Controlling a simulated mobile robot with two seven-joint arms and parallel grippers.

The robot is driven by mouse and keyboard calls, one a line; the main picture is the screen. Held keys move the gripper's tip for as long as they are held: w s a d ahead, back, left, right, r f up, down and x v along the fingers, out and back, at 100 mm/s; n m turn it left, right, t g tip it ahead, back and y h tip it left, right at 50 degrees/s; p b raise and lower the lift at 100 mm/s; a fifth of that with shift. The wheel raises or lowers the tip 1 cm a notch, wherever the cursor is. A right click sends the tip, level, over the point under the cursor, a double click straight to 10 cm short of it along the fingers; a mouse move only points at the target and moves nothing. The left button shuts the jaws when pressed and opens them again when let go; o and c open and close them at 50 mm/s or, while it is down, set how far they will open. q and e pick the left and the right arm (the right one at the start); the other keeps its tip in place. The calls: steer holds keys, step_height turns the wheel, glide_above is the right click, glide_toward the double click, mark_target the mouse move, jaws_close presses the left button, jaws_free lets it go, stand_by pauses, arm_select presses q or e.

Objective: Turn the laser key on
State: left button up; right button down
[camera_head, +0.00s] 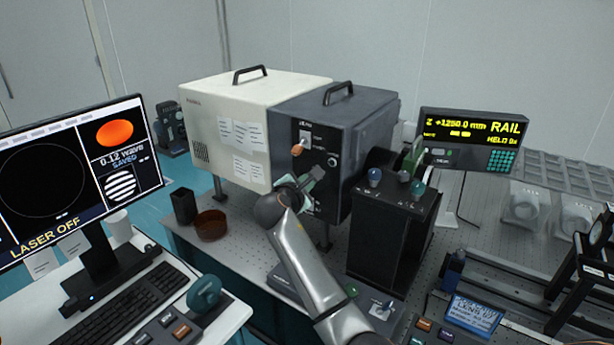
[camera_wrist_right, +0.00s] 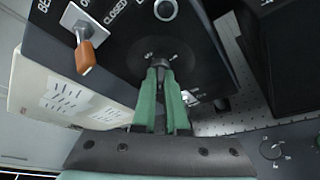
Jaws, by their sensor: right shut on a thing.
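The dark laser housing (camera_head: 285,118) stands on the optical table, joined to a white box. My right gripper (camera_head: 312,178) is at the lower part of its front panel. In the right wrist view the green fingers of the right gripper (camera_wrist_right: 161,74) are shut on the laser key at the round dark key switch (camera_wrist_right: 178,54). The key itself is mostly hidden between the fingertips. The monitor (camera_head: 85,180) reads LASER OFF. My left gripper is not in view.
An orange-handled lever (camera_wrist_right: 86,57) sits on the panel near the key switch, by a CLOSED label. A black stand with knobs (camera_head: 390,235) is close on the right. A brown dish (camera_head: 211,225) and a black cup (camera_head: 184,206) stand left of my arm.

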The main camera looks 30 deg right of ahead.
steer(key=shift+s+f+m+t+h+b, duration=0.15)
steer(key=shift+m+t+b, duration=0.4)
steer(key=shift+m+b, duration=0.75)
steer(key=shift+w+f+m+t+h+b, duration=0.2)
steer(key=shift+m+t+b, duration=0.4)
steer(key=shift+m+b, duration=0.7)
steer(key=shift+s+f+m+t+h+b, duration=0.1)
steer(key=shift+s+m+t+h+b, duration=0.3)
steer(key=shift+m+b, duration=0.9)
steer(key=shift+w, duration=0.2)
steer(key=c, duration=1)
jaws_free()
steer(key=shift+o, duration=0.2)
steer(key=shift+r, duration=0.1)
